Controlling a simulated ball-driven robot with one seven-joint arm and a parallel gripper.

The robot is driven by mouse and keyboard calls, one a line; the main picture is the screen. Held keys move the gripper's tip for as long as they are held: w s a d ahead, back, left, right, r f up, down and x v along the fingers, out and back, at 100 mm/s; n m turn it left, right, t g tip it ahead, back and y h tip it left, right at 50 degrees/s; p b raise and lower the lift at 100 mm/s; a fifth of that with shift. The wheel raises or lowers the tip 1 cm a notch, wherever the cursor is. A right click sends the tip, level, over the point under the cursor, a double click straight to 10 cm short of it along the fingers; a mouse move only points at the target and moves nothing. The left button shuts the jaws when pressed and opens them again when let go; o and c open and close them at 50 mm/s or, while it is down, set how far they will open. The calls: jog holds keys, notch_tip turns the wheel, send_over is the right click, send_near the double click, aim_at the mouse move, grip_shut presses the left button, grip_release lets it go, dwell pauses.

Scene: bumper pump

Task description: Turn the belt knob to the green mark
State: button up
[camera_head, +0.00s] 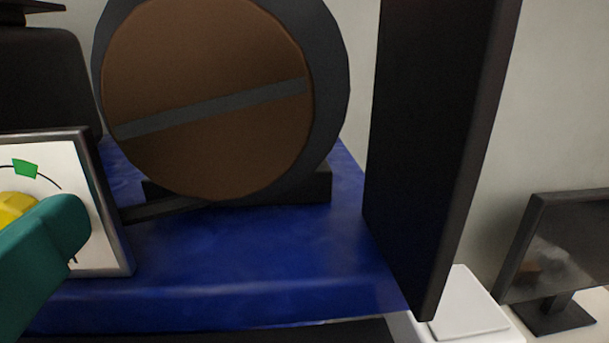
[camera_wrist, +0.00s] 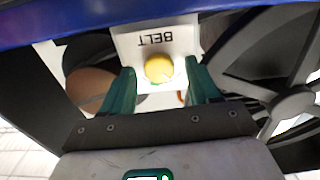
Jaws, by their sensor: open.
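The belt knob is yellow; in the wrist view the knob (camera_wrist: 159,68) sits on a white panel (camera_wrist: 127,42) lettered BELT, seen upside down. My gripper (camera_wrist: 159,74) is open, with one teal finger on each side of the knob and gaps showing between. In the head view a teal finger (camera_head: 45,245) covers much of the dial panel (camera_head: 104,255) at the left edge, and only part of the yellow knob (camera_head: 12,207) shows. The green mark (camera_head: 25,168) is above the knob on a black arc. The knob's pointing direction cannot be told.
A large brown drum (camera_head: 210,130) with a grey bar stands right of the panel on a blue base (camera_head: 250,260). A tall black slab (camera_head: 425,130) rises at the base's right. A dark spoked wheel (camera_wrist: 265,85) is close to the right finger in the wrist view.

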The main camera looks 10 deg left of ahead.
jog(key=shift+c, duration=0.2)
jog(key=c, duration=1)
jog(key=shift+f+m+b, duration=0.15)
jog(key=shift+m+b, duration=0.25)
jog(key=shift+b, duration=0.2)
jog(key=shift+f+m+b, duration=0.1)
jog(key=shift+m+b, duration=0.5)
jog(key=shift+b, duration=0.25)
jog(key=m+b, duration=0.3)
jog(key=b, duration=0.1)
jog(key=shift+d, duration=0.1)
jog(key=m+b, duration=0.3)
jog(key=shift+m, duration=0.4)
jog(key=shift+m+b, duration=1.2)
jog(key=shift+m, duration=0.3)
